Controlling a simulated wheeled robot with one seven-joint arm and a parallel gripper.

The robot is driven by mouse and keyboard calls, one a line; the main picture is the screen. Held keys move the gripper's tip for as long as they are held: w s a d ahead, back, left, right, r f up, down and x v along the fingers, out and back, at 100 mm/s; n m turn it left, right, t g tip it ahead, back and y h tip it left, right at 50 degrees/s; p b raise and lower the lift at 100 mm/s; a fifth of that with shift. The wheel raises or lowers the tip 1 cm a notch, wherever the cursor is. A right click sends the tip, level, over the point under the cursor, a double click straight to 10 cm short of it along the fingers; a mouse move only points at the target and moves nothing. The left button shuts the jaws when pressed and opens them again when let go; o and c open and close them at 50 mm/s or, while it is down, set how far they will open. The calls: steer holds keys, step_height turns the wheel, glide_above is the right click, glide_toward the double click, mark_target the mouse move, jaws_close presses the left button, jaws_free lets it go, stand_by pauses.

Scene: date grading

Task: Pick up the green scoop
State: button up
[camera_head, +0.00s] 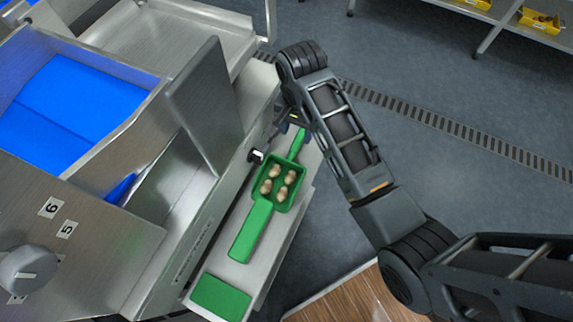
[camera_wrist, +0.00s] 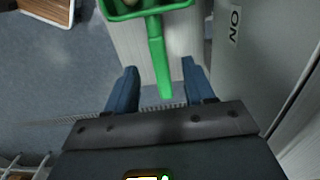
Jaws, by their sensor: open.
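The green scoop (camera_head: 265,201) lies on a narrow metal ledge beside the machine, with several brown dates (camera_head: 279,180) in its bowl. A slim green handle (camera_head: 298,144) extends from the bowl towards my gripper (camera_head: 289,124), whose jaws are partly hidden by my arm. In the wrist view, the scoop's bowl (camera_wrist: 150,10) shows at the top edge, cut off. The handle (camera_wrist: 156,55) runs down between the two blue fingers of my gripper (camera_wrist: 159,66). The fingers are open, with a gap on each side of the handle. I cannot tell the height gap.
A green block (camera_head: 220,297) lies on the ledge's near end. A wooden surface (camera_head: 350,302) is at the bottom. Floor (camera_head: 440,160) is clear on the right; shelves with yellow bins (camera_head: 540,19) stand far right.

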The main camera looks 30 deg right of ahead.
mark_target(297, 143)
step_height(297, 143, down, 6)
steer(key=shift+s+r, duration=0.1)
steer(key=shift+s, duration=0.05)
steer(key=shift+c, duration=0.2)
jaws_close()
stand_by(0.4)
